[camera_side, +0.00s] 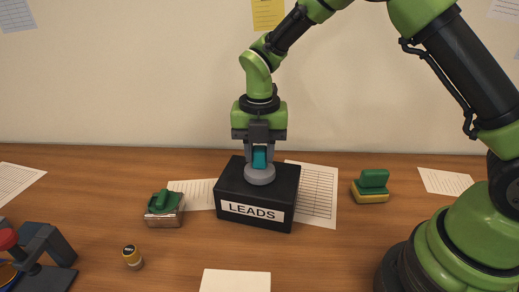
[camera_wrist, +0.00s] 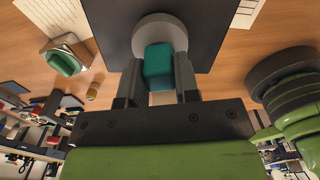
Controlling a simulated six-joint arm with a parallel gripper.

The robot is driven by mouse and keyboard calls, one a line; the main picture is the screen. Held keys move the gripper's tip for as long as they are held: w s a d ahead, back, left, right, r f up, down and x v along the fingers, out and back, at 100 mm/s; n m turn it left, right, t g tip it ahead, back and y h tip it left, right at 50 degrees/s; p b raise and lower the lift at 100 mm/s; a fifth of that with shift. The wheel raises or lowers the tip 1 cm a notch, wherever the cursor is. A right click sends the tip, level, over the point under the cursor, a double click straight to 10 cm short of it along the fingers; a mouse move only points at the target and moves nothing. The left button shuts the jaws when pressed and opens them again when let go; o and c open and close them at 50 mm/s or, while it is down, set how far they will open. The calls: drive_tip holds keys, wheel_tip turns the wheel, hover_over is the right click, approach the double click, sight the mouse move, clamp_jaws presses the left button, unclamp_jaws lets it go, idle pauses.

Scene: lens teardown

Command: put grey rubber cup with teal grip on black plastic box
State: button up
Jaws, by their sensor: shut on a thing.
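The grey rubber cup (camera_side: 260,176) with its teal grip (camera_side: 259,157) is upright at the top of the black plastic box (camera_side: 254,197), which is labelled LEADS. My gripper (camera_side: 259,160) points straight down and is shut on the teal grip. In the wrist view the teal grip (camera_wrist: 158,67) sits between my two fingers (camera_wrist: 159,82), and the grey cup (camera_wrist: 160,35) shows beyond it, over the dark box lid (camera_wrist: 205,22). The cup appears to touch the lid, but a very small gap cannot be ruled out.
A green and yellow block (camera_side: 371,186) stands right. Paper sheets (camera_side: 318,196) lie around the box. A dark stand (camera_side: 45,255) is at far left.

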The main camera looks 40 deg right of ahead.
sight(259, 148)
drive_tip(key=shift+f, duration=0.15)
drive_tip(key=o, duration=0.9)
drive_tip(key=shift+o, duration=0.2)
drive_tip(key=s+d+r+m+t, duration=0.15)
drive_tip(key=r+m, duration=0.25)
drive_tip(key=r, duration=0.5)
drive_tip(key=s+r+m, duration=0.3)
drive_tip(key=r, duration=0.6)
drive_tip(key=s+d+m+t+y, duration=0.1)
drive_tip(key=s+m+t, duration=0.4)
drive_tip(key=s+m, duration=1.1)
drive_tip(key=m+y, duration=0.1)
drive_tip(key=m, duration=0.7)
drive_tip(key=shift+d+r+t, duration=0.25)
drive_tip(key=shift+d+t, duration=0.1)
drive_tip(key=shift+d, duration=0.05)
